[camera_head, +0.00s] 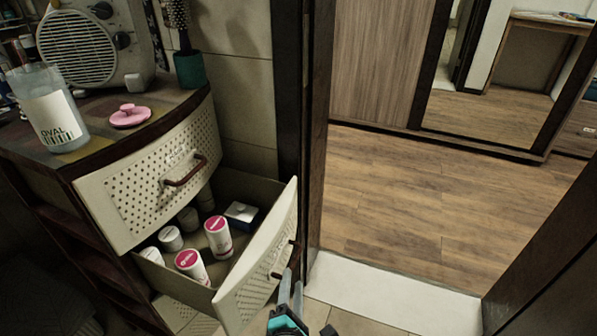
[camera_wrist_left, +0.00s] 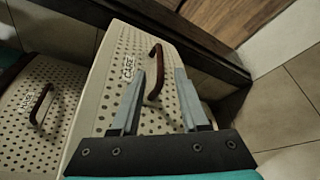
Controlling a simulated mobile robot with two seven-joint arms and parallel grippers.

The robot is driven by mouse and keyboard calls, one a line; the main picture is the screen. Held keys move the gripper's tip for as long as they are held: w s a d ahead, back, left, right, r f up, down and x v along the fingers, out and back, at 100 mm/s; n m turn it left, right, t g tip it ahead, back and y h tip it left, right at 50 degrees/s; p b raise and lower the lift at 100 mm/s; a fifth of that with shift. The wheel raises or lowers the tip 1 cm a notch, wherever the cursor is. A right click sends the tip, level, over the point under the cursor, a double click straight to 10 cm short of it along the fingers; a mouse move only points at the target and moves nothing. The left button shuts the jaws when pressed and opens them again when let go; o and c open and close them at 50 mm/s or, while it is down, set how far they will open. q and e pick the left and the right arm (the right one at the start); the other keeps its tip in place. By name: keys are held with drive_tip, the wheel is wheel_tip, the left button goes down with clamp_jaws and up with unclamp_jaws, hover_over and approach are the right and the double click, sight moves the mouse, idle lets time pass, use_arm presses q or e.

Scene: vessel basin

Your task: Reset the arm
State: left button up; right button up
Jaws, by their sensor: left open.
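My left gripper (camera_head: 291,296) is at the bottom of the head view, just in front of the pulled-out drawer (camera_head: 252,276). In the left wrist view the gripper (camera_wrist_left: 160,92) has its two fingers apart, with the drawer's brown handle (camera_wrist_left: 154,72) showing between and beyond them. I cannot tell whether a finger touches the handle. Nothing else is between the fingers. My right gripper is not in view.
The drawer holds several pots and pink-lidded cans (camera_head: 218,237) and a small box (camera_head: 241,213). The upper drawer (camera_head: 155,185) looks shut. A doorway opens onto clear wooden floor (camera_head: 420,200).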

use_arm(q)
drive_tip(key=shift+f, duration=0.1)
drive_tip(key=s+a+f+m+g+h+p, duration=0.1)
drive_tip(key=s+a+f+m+g+p, duration=0.25)
drive_tip(key=s+f+m, duration=0.45)
drive_tip(key=s+a+f+m+g+h+p, duration=0.1)
drive_tip(key=s+a+f+m+g+p, duration=0.1)
drive_tip(key=s+a+f+m+g, duration=0.4)
drive_tip(key=s+a+f+m+g+y+p, duration=0.1)
drive_tip(key=s+a+f+m, duration=0.3)
drive_tip(key=s, duration=0.4)
drive_tip(key=s+a+f+m+g+y+p, duration=0.1)
drive_tip(key=s+a+f+m+g, duration=0.2)
drive_tip(key=s+a+m, duration=0.4)
drive_tip(key=s+f+m, duration=0.1)
drive_tip(key=s, duration=0.1)
drive_tip(key=shift+s+a+f+m+y+p, duration=0.2)
drive_tip(key=shift+s+f+m+y+p, duration=0.1)
drive_tip(key=shift+f+y, duration=0.1)
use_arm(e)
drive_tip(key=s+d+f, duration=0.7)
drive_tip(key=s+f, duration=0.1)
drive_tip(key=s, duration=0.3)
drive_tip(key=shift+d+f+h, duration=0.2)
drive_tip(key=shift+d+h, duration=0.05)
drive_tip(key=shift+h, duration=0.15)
use_arm(q)
drive_tip(key=shift+s, duration=0.1)
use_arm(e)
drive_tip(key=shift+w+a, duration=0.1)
